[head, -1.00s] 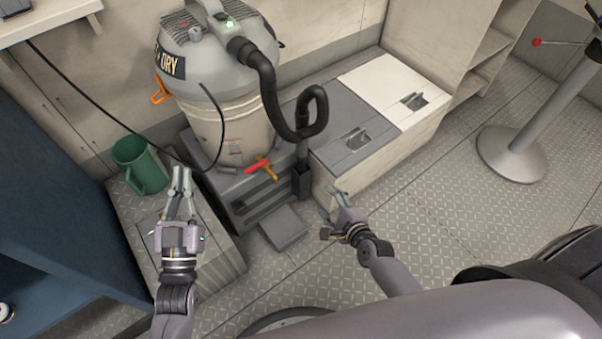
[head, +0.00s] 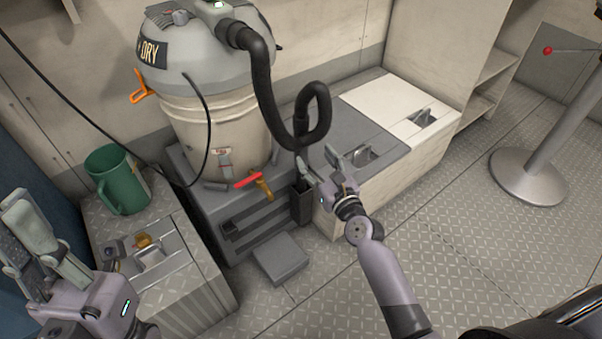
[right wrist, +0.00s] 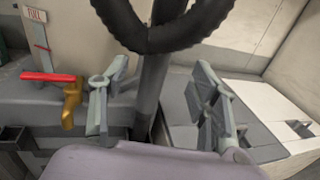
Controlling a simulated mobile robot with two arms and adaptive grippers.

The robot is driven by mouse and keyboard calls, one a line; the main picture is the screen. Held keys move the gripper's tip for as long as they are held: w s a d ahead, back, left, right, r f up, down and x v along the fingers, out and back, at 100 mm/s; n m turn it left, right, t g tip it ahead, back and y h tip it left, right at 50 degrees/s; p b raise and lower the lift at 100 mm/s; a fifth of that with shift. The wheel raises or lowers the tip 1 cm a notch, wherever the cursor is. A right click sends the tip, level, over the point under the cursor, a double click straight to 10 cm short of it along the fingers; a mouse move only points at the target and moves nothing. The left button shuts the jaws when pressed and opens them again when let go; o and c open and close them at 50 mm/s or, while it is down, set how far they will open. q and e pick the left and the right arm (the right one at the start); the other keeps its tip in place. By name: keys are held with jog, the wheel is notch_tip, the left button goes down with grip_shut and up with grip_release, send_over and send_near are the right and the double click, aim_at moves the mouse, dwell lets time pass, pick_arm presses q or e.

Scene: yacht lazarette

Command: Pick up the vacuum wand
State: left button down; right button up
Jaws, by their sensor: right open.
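The vacuum wand (head: 301,162) is a dark upright tube below the looped black hose, its lower end in a dark holder (head: 302,203) at the corner of the grey vacuum base. My right gripper (head: 322,166) is open beside the wand, just to its right in the head view. In the right wrist view the wand (right wrist: 152,85) stands between the two spread fingers of my right gripper (right wrist: 156,88), with gaps on both sides. Whether a finger touches it lower down is hidden. My left gripper (head: 48,245) is open and empty at the lower left.
The vacuum drum (head: 215,120) stands behind the wand, with a red-handled brass valve (head: 258,184) in front. The black hose (head: 262,85) loops above my right gripper. A locker (head: 400,115) stands at right, a green mug (head: 116,180) at left.

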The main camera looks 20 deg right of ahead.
aim_at(305, 142)
jog(key=w, duration=0.4)
jog(key=shift+w+a+b, duration=0.1)
jog(key=shift+a+b, duration=0.15)
jog(key=shift+b, duration=0.15)
jog(key=w, duration=0.1)
jog(key=w+b, duration=0.1)
jog(key=w, duration=0.1)
jog(key=w+b, duration=0.1)
jog(key=shift+w+a, duration=0.15)
jog(key=shift+a, duration=0.15)
jog(key=shift+w, duration=0.35)
jog(key=shift+c, duration=0.6)
jog(key=shift+r, duration=0.15)
jog(key=c, duration=1.1)
